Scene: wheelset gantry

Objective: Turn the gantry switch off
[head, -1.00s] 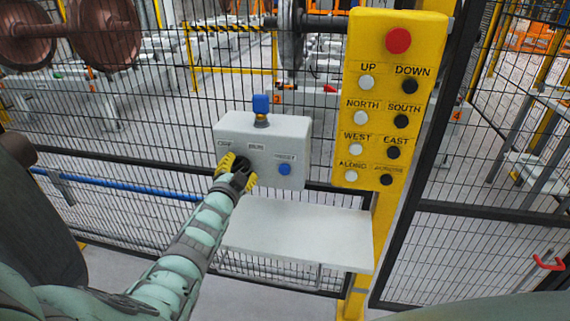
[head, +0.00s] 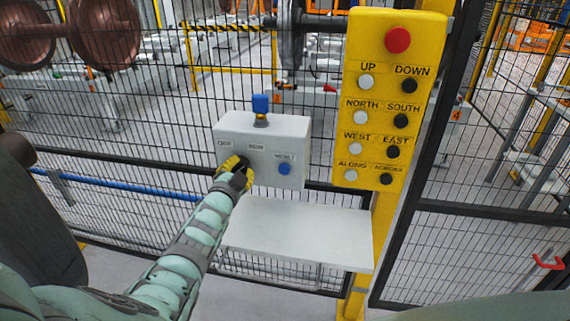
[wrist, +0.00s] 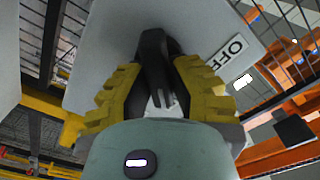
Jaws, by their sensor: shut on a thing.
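The light grey switch box (head: 290,135) hangs on the mesh fence in the head view. Its lower left front is partly hidden by my gripper (head: 238,165). In the wrist view, the yellow ridged fingers of my gripper (wrist: 158,75) are shut on a black switch knob (wrist: 152,62), one finger on each side. An OFF label (wrist: 227,52) shows on the box face to the right of the knob. The knob's exact pointing direction is hard to tell.
A yellow button panel (head: 381,125) with a red button stands to the right. A white shelf (head: 300,232) lies below. Mesh fence surrounds them.

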